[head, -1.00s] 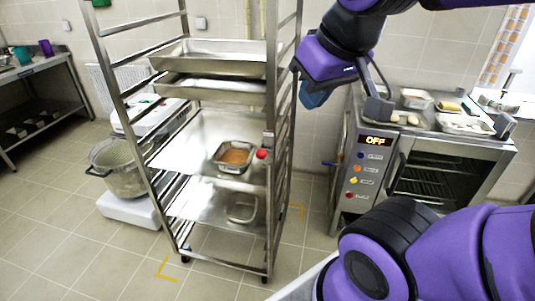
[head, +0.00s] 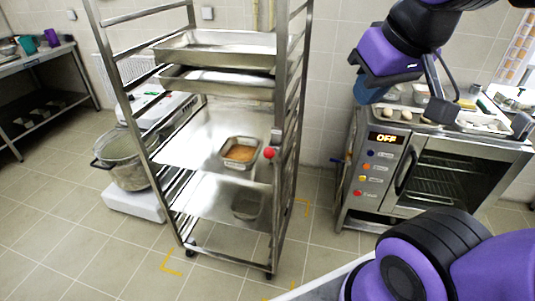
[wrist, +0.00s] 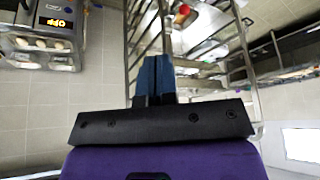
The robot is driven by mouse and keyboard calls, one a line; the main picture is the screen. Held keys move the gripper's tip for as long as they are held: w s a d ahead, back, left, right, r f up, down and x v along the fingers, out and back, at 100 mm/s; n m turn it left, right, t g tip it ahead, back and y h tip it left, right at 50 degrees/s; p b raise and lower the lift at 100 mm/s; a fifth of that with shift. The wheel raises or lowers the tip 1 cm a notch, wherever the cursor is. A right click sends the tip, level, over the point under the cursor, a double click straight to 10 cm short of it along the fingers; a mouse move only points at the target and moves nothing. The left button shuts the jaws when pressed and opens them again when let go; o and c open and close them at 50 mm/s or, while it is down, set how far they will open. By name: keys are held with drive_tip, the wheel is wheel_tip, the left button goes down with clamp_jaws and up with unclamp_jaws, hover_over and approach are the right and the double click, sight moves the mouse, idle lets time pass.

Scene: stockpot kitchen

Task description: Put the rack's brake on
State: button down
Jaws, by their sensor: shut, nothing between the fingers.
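The rack (head: 283,140) is a tall steel frame with shelves and trays, standing on small wheels in the middle of the head view. A red knob (head: 269,153) sits on its front right post, probably the brake handle; I cannot tell its setting. In the wrist view, a red piece (wrist: 184,9) shows near the top, among the rack's rails (wrist: 143,40). My gripper (head: 370,93) is to the right of the rack and higher than the red knob, apart from it. Its blue fingers (wrist: 155,75) are together and empty in the wrist view.
An oven (head: 415,170) reading OFF stands right of the rack, with eggs and trays on top. A pot (head: 122,165) on a white stand is to the left. Yellow corner marks (head: 170,268) lie on the floor by the rack. Floor in front is clear.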

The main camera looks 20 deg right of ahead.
idle(0.3)
drive_tip(key=c, duration=1.3)
unclamp_jaws()
drive_tip(key=shift+w, duration=0.15)
drive_tip(key=o, duration=0.5)
drive_tip(key=shift+m+g, duration=0.5)
drive_tip(key=shift+g, duration=0.1)
drive_tip(key=w, duration=0.4)
drive_tip(key=shift+w+a+f, duration=0.1)
drive_tip(key=shift+a+f, duration=0.2)
drive_tip(key=shift+a, duration=0.05)
drive_tip(key=shift+o, duration=0.2)
drive_tip(key=m+g+h, duration=0.2)
drive_tip(key=m+g, duration=0.2)
drive_tip(key=g, duration=0.1)
hover_over(267, 148)
drive_tip(key=a, duration=0.1)
wheel_tip(267, 148, down, 17)
drive_tip(key=f, duration=0.3)
drive_tip(key=d+f, duration=0.1)
drive_tip(key=f, duration=0.6)
drive_tip(key=shift+s+d, duration=0.2)
clamp_jaws()
